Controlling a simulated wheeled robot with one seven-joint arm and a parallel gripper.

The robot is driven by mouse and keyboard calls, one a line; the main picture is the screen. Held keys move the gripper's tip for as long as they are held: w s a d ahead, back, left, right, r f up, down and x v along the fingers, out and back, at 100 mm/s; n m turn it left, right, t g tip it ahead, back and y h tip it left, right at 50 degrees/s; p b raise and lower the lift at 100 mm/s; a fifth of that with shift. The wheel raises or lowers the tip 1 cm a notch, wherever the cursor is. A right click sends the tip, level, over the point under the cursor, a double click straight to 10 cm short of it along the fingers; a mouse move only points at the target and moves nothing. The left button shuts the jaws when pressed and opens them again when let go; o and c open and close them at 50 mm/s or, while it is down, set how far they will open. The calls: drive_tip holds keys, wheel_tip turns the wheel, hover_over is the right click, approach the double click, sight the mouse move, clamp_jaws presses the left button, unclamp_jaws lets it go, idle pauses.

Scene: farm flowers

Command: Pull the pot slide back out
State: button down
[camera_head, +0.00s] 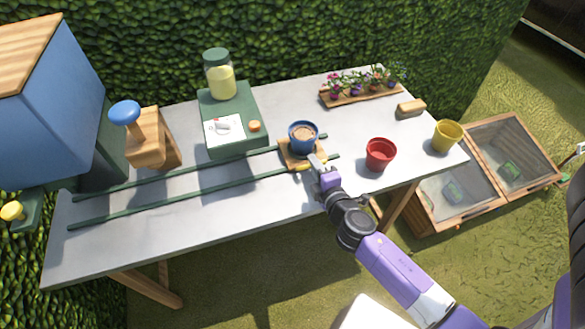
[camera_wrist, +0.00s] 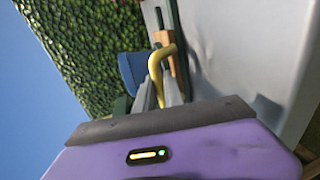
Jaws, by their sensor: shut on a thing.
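The pot slide is a small wooden carriage (camera_head: 290,157) on two dark green rails (camera_head: 200,188) along the grey table. It sits near the rails' right end. A blue pot (camera_head: 303,137) filled with brown soil stands upright on it. A yellow handle (camera_head: 306,167) is at the slide's front edge. My gripper (camera_head: 318,163) reaches in from the lower right and is shut on this handle. In the wrist view the curved yellow handle (camera_wrist: 155,72) lies between my fingers (camera_wrist: 160,92), with the blue pot (camera_wrist: 130,70) behind and part of the wooden carriage (camera_wrist: 165,40) beyond.
A green dispenser box (camera_head: 240,135) with a jar (camera_head: 219,75) stands behind the rails. A wooden press (camera_head: 150,145) with a blue knob is at left. A red pot (camera_head: 380,154), yellow pot (camera_head: 447,136) and flower tray (camera_head: 362,95) are at right. The front table strip is clear.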

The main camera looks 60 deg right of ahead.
sight(325, 162)
drive_tip(key=shift+s+d, duration=0.55)
drive_tip(key=shift+d, duration=0.2)
drive_tip(key=shift+s+d, duration=0.5)
drive_tip(key=shift+d, duration=0.2)
drive_tip(key=c, duration=1.5)
unclamp_jaws()
drive_tip(key=shift+d, duration=0.1)
drive_tip(key=shift+o, duration=0.2)
drive_tip(key=b+v, duration=0.2)
drive_tip(key=v, duration=0.6)
drive_tip(key=shift+f, duration=0.1)
drive_tip(key=shift+w, duration=0.1)
